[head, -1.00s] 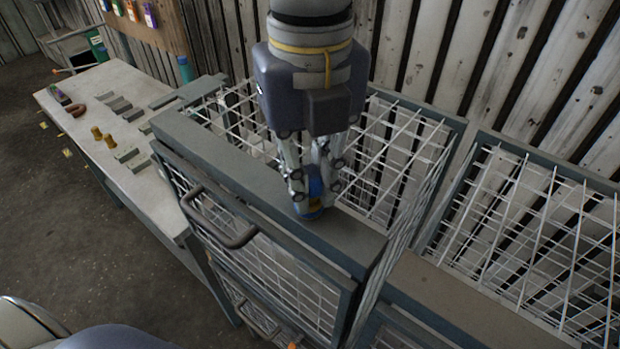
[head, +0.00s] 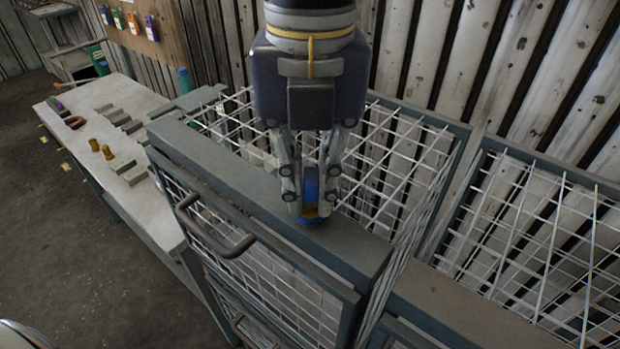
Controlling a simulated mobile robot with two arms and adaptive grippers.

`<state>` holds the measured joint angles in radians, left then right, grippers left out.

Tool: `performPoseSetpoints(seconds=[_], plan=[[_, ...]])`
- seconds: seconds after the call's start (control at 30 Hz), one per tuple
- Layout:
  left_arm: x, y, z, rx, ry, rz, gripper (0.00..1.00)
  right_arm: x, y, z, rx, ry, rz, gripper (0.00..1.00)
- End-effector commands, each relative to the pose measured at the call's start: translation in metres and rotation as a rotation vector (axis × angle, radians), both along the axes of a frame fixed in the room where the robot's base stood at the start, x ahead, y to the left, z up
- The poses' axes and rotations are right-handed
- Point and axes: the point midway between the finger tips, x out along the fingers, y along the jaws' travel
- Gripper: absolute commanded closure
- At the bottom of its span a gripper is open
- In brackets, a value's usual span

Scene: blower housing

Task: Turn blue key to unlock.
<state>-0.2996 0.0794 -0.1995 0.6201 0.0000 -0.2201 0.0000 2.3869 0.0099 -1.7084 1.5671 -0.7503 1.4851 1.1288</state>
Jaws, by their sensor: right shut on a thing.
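The blue key (head: 311,183) stands upright at the top bar of a wire-mesh cage, with a blue and brass-coloured base on the bar. My right gripper (head: 311,200) points down from above and is shut on the blue key, its fingers on either side of it. The lock under the key is mostly hidden by the fingers. My left gripper is not in view.
The cage's grey top bar (head: 210,163) and door handle (head: 215,232) are in front. A second mesh cage (head: 540,240) stands at the right. A workbench (head: 150,205) with small parts is at the left. A plank wall (head: 520,70) is close behind.

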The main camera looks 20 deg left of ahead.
Motion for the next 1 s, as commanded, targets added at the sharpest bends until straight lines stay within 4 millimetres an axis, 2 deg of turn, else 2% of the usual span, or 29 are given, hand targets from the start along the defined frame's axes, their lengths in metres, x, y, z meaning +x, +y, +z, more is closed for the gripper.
performPoseSetpoints(seconds=[0.5, 1.0], plan=[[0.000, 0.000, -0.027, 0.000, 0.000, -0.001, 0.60, 0.000, 0.000, -0.002, 0.001, -0.001, -0.345, 1.00], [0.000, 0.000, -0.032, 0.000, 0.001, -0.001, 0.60, 0.000, 0.000, -0.002, 0.000, -0.001, -0.422, 1.00]])
